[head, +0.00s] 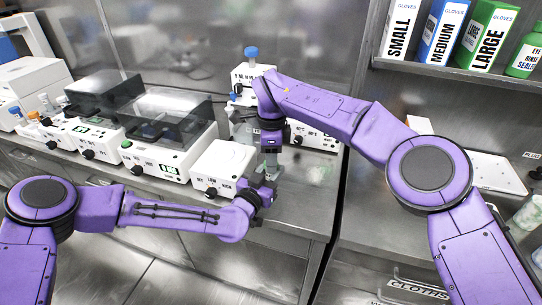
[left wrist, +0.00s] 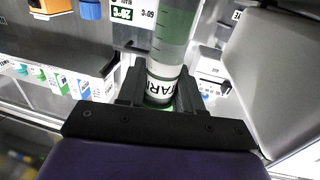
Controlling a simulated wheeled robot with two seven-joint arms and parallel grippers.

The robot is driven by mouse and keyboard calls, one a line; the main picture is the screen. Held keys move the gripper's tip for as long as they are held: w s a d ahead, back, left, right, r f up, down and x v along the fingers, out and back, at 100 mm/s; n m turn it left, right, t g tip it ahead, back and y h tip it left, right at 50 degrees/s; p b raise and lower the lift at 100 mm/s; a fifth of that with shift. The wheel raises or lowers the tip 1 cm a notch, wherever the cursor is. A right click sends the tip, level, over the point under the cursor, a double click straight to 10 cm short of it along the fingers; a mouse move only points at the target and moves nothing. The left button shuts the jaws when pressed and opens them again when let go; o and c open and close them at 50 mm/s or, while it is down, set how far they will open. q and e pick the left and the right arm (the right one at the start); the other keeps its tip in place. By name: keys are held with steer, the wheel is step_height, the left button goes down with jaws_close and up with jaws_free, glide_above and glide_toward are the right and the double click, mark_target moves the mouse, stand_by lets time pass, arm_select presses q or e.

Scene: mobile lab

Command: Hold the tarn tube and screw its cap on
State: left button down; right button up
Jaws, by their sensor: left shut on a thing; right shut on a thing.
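The tarn tube (left wrist: 172,50) is a clear tube with graduation marks and a white label lettered in black. My left gripper (left wrist: 160,97) is shut around its labelled part; green shows at that end. The tube's other end runs out of the left wrist view. In the head view my left gripper (head: 264,188) is low over the bench's front part, largely covered by its own wrist. My right gripper (head: 271,150) points down directly above it and is shut. The cap is hidden in its jaws, and I cannot tell how it sits on the tube.
A white switch box (head: 218,168) stands close left of my grippers. Several lab devices line the bench further left. A blue-capped item (head: 251,53) and a white device (head: 315,138) stand behind. Clear bench (head: 300,205) lies to the right. Glove boxes (head: 440,32) fill a shelf.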

steer(key=m, duration=0.4)
steer(key=shift+f, duration=0.1)
steer(key=m, duration=1.2)
steer(key=shift+a, duration=0.1)
steer(key=m, duration=0.4)
steer(key=shift+s, duration=0.1)
steer(key=o, duration=1)
